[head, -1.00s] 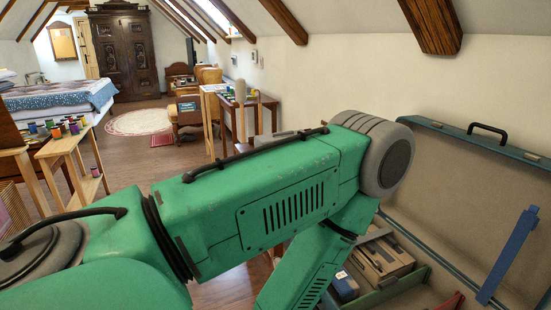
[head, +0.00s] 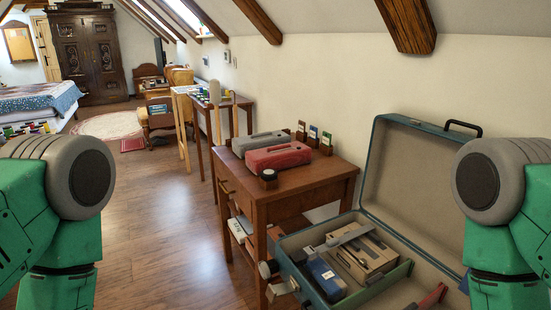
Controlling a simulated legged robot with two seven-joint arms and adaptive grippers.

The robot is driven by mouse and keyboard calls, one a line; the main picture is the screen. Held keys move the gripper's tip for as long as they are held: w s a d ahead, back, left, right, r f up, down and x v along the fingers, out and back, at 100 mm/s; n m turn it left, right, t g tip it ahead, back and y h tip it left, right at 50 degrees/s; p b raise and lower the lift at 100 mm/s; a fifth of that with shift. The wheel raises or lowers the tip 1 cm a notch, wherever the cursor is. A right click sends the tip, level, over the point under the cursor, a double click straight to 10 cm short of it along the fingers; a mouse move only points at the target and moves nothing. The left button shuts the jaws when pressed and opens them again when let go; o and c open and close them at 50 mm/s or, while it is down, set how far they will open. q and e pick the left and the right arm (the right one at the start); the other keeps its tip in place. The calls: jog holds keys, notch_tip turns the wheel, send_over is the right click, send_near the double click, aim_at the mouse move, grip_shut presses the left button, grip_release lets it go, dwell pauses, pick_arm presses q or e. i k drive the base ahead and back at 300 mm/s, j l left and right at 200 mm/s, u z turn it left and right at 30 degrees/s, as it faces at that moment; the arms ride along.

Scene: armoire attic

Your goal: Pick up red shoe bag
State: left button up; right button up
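The red shoe bag (head: 279,158) is a long, low red case with a handle on top. It lies on the small wooden table (head: 325,172) right of centre, just in front of a similar grey bag (head: 259,144). My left arm shows at the left edge and my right arm at the right edge, both bent downwards. Neither gripper is in view, and nothing of mine touches the red bag.
An open teal suitcase (head: 373,178) with boxes and tools inside stands right of the table. Wooden floor (head: 160,225) is clear to the left.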

aim_at(281, 157)
jog(key=i+j+z, duration=0.1)
jog(key=z, duration=1)
jog(key=i+j+z, duration=0.1)
jog(key=j+z, duration=0.35)
jog(key=j, duration=0.35)
jog(key=j+z, duration=0.4)
jog(key=j, duration=0.35)
jog(key=k+j+z, duration=0.15)
jog(key=j+z, duration=0.3)
jog(key=j, duration=0.35)
